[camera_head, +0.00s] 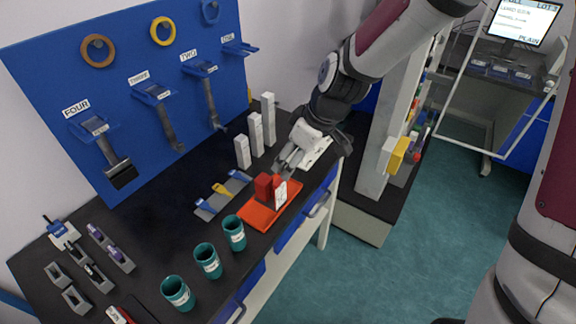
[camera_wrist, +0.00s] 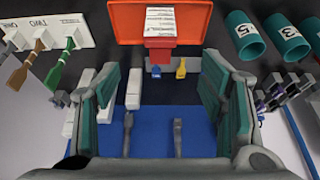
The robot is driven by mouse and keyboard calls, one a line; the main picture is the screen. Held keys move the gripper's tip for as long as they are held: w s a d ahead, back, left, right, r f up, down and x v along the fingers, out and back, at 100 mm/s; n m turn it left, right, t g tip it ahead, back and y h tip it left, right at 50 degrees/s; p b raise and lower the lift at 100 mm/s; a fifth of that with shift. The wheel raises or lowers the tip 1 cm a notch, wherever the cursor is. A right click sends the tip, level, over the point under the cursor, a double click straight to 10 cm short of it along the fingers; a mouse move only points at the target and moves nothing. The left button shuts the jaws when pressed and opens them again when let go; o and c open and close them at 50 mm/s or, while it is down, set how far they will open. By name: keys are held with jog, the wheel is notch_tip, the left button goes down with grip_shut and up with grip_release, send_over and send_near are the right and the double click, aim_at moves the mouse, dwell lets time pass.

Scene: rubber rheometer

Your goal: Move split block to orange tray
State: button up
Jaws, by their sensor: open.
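The orange tray (camera_head: 258,217) lies near the front edge of the dark bench. A red block (camera_head: 264,186) stands upright on it, with a white labelled face or piece (camera_head: 280,196) close beside it; I cannot tell whether these are two halves of the split block. In the wrist view the orange tray (camera_wrist: 198,12) is at the top, with the white labelled piece (camera_wrist: 160,22) and red block (camera_wrist: 160,45) on it. My gripper (camera_head: 283,163) is just above and behind the block. In the wrist view my gripper (camera_wrist: 162,78) is open, with nothing between its fingers.
Teal cups (camera_head: 208,261) stand left of the tray. A grey mat with blue and yellow tools (camera_head: 221,193) lies behind it. White upright blocks (camera_head: 256,134) stand near my gripper. A blue board (camera_head: 130,60) with hanging tools backs the bench. Small grey holders (camera_head: 75,298) fill the left end.

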jog(key=s+d+r+m+t+h, duration=0.1)
jog(key=s+d+r+m, duration=0.4)
jog(key=s+d+r, duration=0.2)
jog(key=s+d+r+m+t+h, duration=0.1)
jog(key=s+d+r+m, duration=0.4)
jog(key=s+r, duration=0.7)
jog(key=s+d+h, duration=0.1)
jog(key=s+d, duration=0.1)
jog(key=s, duration=0.1)
jog(key=shift+r+t, duration=0.2)
jog(key=shift+t, duration=0.2)
